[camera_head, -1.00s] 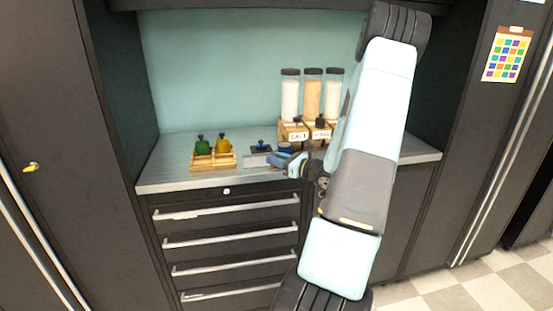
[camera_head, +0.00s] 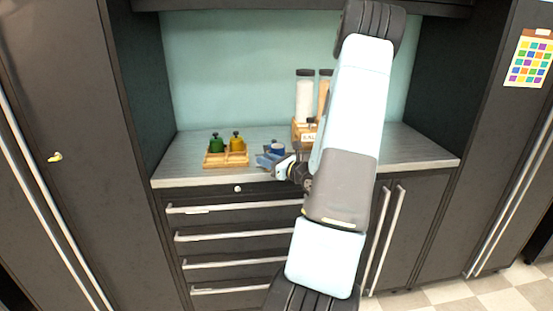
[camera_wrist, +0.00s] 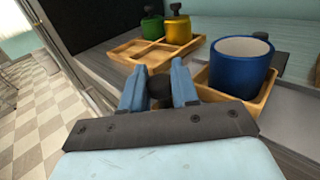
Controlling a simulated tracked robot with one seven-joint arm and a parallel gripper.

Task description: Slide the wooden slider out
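The wooden slider (camera_wrist: 205,92) shows in the wrist view as a low, light wooden tray. In the head view my gripper (camera_head: 270,160) is low over the counter in front of the cup and hides most of the slider.
A wooden divided tray (camera_wrist: 150,50) with a green jar (camera_wrist: 152,28) and a yellow jar (camera_wrist: 177,29) stands left of the slider. Dispensers (camera_head: 305,98) stand at the back, partly behind my arm. The counter (camera_head: 185,165) is clear at far left.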

